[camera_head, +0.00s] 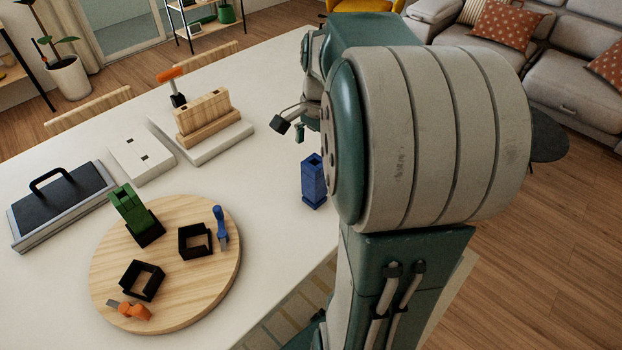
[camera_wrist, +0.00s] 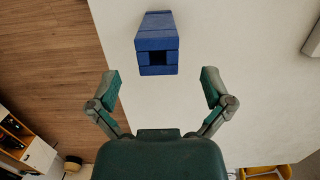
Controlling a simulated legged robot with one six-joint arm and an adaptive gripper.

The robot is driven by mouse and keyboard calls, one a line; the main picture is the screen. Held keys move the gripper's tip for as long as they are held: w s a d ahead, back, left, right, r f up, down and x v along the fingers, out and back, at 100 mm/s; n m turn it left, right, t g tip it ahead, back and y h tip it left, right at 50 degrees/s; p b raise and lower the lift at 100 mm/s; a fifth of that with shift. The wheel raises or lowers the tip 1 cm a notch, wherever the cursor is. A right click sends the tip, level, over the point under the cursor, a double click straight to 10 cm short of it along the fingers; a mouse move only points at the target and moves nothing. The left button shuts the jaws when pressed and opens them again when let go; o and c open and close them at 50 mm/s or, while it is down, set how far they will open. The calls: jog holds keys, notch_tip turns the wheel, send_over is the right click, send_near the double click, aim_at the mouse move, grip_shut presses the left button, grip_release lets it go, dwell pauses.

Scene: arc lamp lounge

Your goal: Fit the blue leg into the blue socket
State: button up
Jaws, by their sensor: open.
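The blue leg (camera_head: 313,182) is a tall block standing upright on the white table, with a square hole in its top. It also shows in the wrist view (camera_wrist: 155,45), ahead of the fingertips and between their lines. My gripper (camera_wrist: 160,75) is open and empty. In the head view my gripper (camera_head: 291,126) is partly hidden by my arm, above and behind the leg, apart from it. An empty black square socket (camera_head: 195,241) sits on the round wooden board, with a blue lever (camera_head: 221,228) beside it; this looks like the blue socket.
The round board (camera_head: 180,285) also holds a green leg (camera_head: 131,212) in a black socket and an empty black socket (camera_head: 142,280) beside an orange lever (camera_head: 130,310). A black handled case (camera_head: 62,205), a white block (camera_head: 141,158) and a wooden holder (camera_head: 204,118) stand behind.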

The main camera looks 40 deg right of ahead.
aim_at(314, 173)
jog(key=shift+a+f, duration=0.1)
jog(key=shift+f, duration=0.85)
jog(key=f, duration=0.4)
jog(key=shift+s+d+f, duration=0.15)
jog(key=shift+d+f, duration=0.15)
jog(key=shift+a+f, duration=0.25)
jog(key=shift+f, duration=0.1)
jog(key=shift+a, duration=0.25)
jog(key=c, duration=0.5)
jog(key=shift+d, duration=0.25)
jog(key=c, duration=0.8)
